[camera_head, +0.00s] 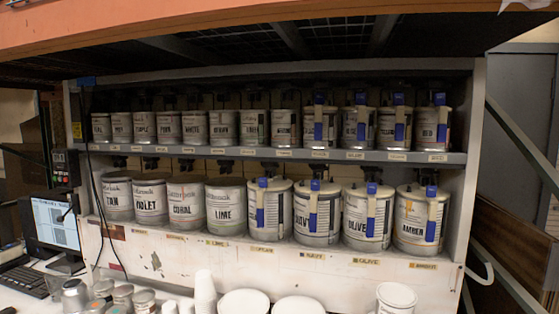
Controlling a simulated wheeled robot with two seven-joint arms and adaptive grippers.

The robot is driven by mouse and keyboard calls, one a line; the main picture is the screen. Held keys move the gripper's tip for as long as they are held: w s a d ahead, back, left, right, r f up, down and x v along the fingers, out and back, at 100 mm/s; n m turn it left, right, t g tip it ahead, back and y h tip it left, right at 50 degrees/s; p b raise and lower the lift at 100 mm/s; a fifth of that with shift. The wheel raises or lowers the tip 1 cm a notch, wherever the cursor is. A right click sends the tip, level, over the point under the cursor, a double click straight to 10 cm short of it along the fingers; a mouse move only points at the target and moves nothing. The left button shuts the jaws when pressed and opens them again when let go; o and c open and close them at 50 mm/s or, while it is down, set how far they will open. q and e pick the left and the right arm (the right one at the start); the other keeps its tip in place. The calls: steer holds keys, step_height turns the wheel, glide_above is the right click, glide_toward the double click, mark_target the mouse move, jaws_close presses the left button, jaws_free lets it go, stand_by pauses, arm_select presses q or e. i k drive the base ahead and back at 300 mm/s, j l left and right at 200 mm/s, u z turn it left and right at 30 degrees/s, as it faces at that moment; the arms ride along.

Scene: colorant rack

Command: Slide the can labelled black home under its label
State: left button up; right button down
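I cannot make out with certainty which can is labelled black. The upper shelf (270,155) holds a row of grey-white cans, and much of their lettering is too small to read. A can reading red (433,131) stands at the right end of that row. The lower row holds larger cans, among them tan (117,200), violet (151,203), coral (186,206), lime (225,208), olive (366,218) and amber (421,220). Small labels run along the shelf edges below both rows. Neither of my grippers is in view.
A white can (396,299) stands on the counter at the lower right, cut by the frame edge. Stacked white cups (205,290), round white lids (244,302) and small metal cans (76,295) line the front. A monitor (55,225) stands left. Blue-and-tan pieces cover some cans.

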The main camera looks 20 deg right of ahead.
mark_target(320, 121)
steer(key=j+z, duration=0.45)
steer(key=j, duration=0.15)
steer(key=j+z, duration=0.45)
steer(key=j, duration=0.15)
steer(key=k+j+z, duration=0.2)
steer(key=j+z, duration=0.3)
steer(key=j, duration=0.1)
